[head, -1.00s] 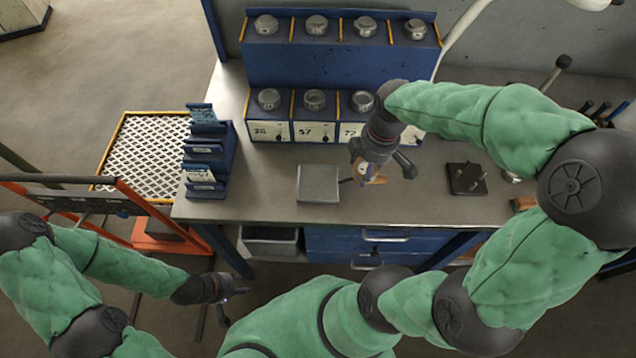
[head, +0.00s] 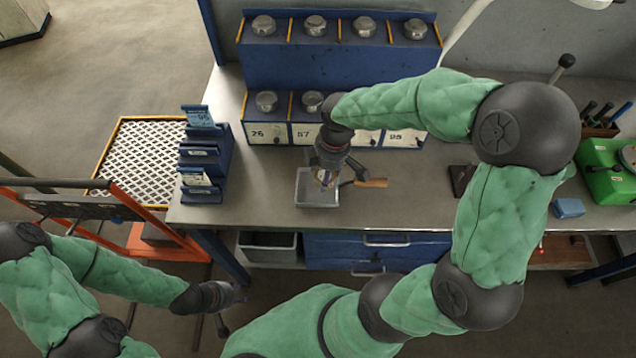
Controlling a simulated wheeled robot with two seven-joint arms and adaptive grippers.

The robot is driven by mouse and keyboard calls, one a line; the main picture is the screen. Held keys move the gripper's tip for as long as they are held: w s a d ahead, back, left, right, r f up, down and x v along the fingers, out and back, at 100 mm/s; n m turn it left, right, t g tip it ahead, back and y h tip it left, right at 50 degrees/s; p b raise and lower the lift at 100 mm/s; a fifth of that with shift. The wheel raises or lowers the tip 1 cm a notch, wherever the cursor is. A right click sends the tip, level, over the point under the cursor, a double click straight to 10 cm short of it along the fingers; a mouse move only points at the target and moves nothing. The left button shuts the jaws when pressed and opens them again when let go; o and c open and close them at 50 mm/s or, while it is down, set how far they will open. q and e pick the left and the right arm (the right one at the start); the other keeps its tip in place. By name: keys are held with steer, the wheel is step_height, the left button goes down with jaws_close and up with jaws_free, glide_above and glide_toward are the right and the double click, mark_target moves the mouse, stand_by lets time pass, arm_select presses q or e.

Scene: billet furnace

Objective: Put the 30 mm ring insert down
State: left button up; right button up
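My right gripper (head: 334,180) points down over the shallow grey metal tray (head: 303,200) on the bench. A small pale and bluish patch shows between its fingers. I cannot tell whether this is the 30 mm ring insert or part of the gripper, and the fingers' grip is not clear. Several round grey metal pieces stand on the blue rack's upper shelf, and more on its lower shelf, such as one (head: 266,101) at the left. I cannot pick out the 30 mm one. My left gripper (head: 232,310) is open and empty, low in front of the bench.
A wooden-handled tool (head: 370,183) lies right of the tray. A blue card holder (head: 205,158) stands at the bench's left end. A dark plate (head: 461,181), a blue block (head: 569,208) and a green case (head: 606,172) are to the right.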

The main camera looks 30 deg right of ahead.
mark_target(323, 172)
steer(key=shift+w+a+f, duration=0.25)
steer(key=shift+w+f, duration=0.1)
steer(key=shift+f, duration=0.15)
steer(key=shift+w+a+f, duration=0.25)
steer(key=shift+w+f, duration=0.1)
steer(key=shift+f, duration=0.1)
steer(key=shift+w+a+f+b, duration=0.15)
steer(key=shift+f+b, duration=0.6)
steer(key=shift+f, duration=1)
steer(key=shift+f, duration=0.15)
steer(key=o, duration=1.4)
steer(key=r+p, duration=0.1)
steer(key=r, duration=0.3)
steer(key=r+p, duration=0.1)
steer(key=r, duration=0.3)
steer(key=s+d+r+p, duration=0.1)
steer(key=r, duration=0.3)
